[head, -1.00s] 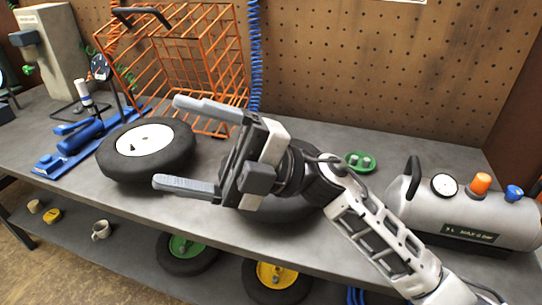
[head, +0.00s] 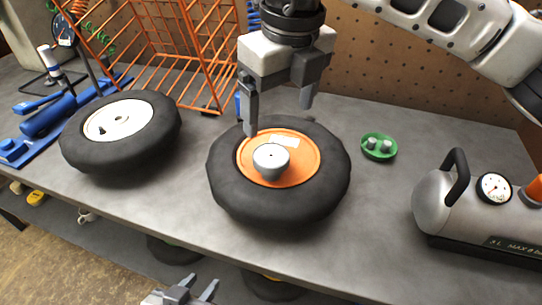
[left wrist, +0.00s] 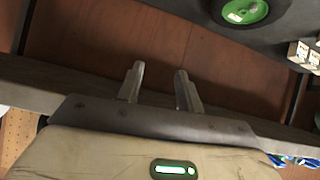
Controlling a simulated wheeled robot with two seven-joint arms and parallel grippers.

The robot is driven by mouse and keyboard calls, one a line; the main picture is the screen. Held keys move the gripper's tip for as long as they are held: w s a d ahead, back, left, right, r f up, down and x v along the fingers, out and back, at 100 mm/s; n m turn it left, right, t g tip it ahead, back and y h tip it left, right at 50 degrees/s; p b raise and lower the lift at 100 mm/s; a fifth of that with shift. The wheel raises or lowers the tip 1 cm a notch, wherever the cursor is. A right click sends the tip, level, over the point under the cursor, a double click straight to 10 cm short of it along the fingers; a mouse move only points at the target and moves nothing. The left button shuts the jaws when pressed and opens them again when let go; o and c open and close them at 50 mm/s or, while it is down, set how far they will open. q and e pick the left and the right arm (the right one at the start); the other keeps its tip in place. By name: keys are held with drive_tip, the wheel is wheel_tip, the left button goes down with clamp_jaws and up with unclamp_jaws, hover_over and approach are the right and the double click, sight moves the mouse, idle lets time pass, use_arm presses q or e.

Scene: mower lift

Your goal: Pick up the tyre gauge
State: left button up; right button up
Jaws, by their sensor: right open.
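A small round dial with a dark stem (head: 64,36) shows at the upper left in the head view, beside the blue foot pump (head: 48,122). I cannot tell if this dial is a separate tyre gauge or part of the pump. My right gripper (head: 279,113) is open and empty and points down over the wheel with the orange hub (head: 298,152); one fingertip overlaps the wheel's rim in the picture. My left gripper (head: 197,289) is low at the bottom edge, in front of the bench. In the left wrist view its fingers (left wrist: 159,77) are apart and empty.
A wheel with a white hub (head: 150,135) lies left on the bench, before an orange wire basket (head: 175,50). A green dish (head: 379,146) holds small metal parts. An air tank (head: 440,205) with its own dial stands right. Bare bench lies between dish and tank.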

hover_over(271, 155)
drive_tip(key=d, duration=0.1)
wheel_tip(271, 155, down, 5)
drive_tip(key=shift+s+f, duration=0.15)
drive_tip(key=shift+w+a+f+p, duration=0.15)
drive_tip(key=shift+f+p, duration=0.15)
drive_tip(key=shift+f, duration=0.6)
drive_tip(key=shift+a+f+p, duration=0.2)
drive_tip(key=shift+f+p, duration=0.05)
drive_tip(key=shift+f, duration=0.7)
drive_tip(key=shift+w+a+f+p, duration=0.15)
drive_tip(key=shift+f+p, duration=0.15)
drive_tip(key=shift+f, duration=0.6)
drive_tip(key=shift+s, duration=0.1)
drive_tip(key=shift+c, duration=0.3)
